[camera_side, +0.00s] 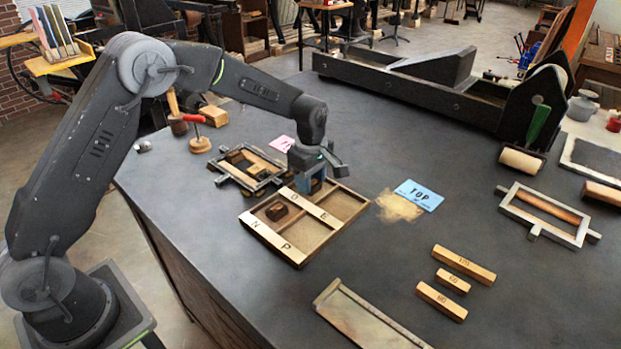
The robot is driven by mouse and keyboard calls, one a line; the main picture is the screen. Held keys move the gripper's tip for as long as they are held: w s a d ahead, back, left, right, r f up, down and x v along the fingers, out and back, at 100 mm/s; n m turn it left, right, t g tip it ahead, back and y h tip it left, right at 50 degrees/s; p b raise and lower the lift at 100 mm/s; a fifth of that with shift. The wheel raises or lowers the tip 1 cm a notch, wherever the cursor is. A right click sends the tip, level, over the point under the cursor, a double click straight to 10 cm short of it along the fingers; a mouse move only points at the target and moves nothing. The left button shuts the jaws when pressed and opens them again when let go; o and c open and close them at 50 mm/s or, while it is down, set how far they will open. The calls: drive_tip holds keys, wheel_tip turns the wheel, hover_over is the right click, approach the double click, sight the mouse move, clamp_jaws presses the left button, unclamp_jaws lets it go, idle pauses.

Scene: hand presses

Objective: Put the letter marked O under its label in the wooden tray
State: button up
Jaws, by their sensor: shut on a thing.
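The wooden tray (345,231) lies on the dark table, with pale label strips and several compartments. The front-left strip carries N (257,223) and P (287,247). A dark wooden block (277,211) lies in the compartment behind the N; its marking is not readable. My gripper (311,188) points down at the tray's back-left compartment. It is shut on a piece that is mostly hidden, so its letter cannot be read.
A small metal frame (262,182) with blocks is just left of the tray. A blue TOP card (419,195) and a tan patch (398,207) lie to the right. Several wooden bars (463,264) lie at front right. A mallet-like wooden tool (200,144) stands behind.

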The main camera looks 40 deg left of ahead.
drive_tip(key=o, duration=0.9)
drive_tip(key=s+r+m+t, duration=0.1)
drive_tip(key=s+r+m, duration=0.15)
drive_tip(key=r, duration=0.65)
drive_tip(key=s+r+m, duration=0.1)
drive_tip(key=s+r, duration=0.2)
drive_tip(key=r, duration=0.6)
drive_tip(key=s+a+m+t, duration=0.1)
drive_tip(key=s+m+t, duration=0.3)
drive_tip(key=s+m, duration=1)
drive_tip(key=shift+s+a+r+t, duration=0.15)
drive_tip(key=shift+s+r+t, duration=0.15)
drive_tip(key=shift+s, duration=5.35)
